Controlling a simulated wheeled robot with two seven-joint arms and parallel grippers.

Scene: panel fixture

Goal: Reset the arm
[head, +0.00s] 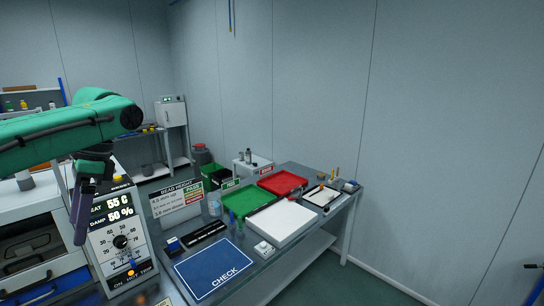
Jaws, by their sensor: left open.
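My left arm (60,128) is green and comes in from the left. Its dark gripper (81,222) hangs down, open, with nothing seen between the fingers. In the picture it overlaps the left edge of the panel (128,259); I cannot tell whether it touches. My right gripper is not in view.
The bench right of the panel holds a blue CHECK mat (222,271), a white tray (283,222), a green tray (246,204), a red tray (282,183) and a sign board (180,199). A cabinet with drawers (40,255) stands below the arm. Open floor lies right of the bench.

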